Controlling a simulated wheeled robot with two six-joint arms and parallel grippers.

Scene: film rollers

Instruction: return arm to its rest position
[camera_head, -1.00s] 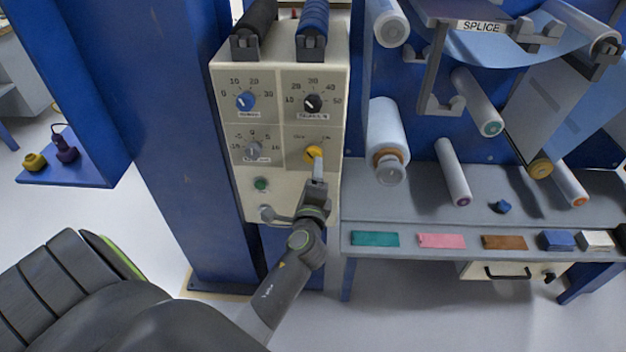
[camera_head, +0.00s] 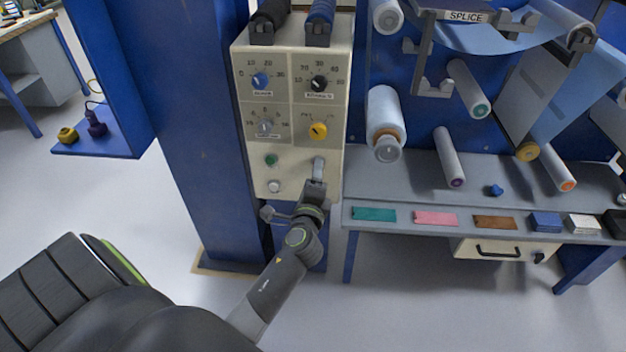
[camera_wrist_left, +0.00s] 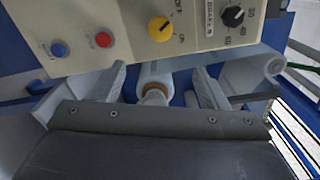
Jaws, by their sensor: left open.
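My left gripper (camera_head: 318,170) is in front of the lower part of a cream control panel (camera_head: 240,55), below the yellow knob (camera_head: 318,131) and apart from it. In the left wrist view its two fingers (camera_wrist_left: 157,88) are spread with nothing held between them. The panel also shows there, with the yellow knob (camera_wrist_left: 160,28), a black knob (camera_wrist_left: 232,16), a red button (camera_wrist_left: 104,40) and a blue button (camera_wrist_left: 59,49). My right gripper is not in view.
A grey bench (camera_head: 400,190) with coloured pieces along its front stands right of the arm, under several film rollers. A blue column (camera_head: 205,150) stands left of the panel. The floor (camera_head: 440,310) in front of the bench is clear.

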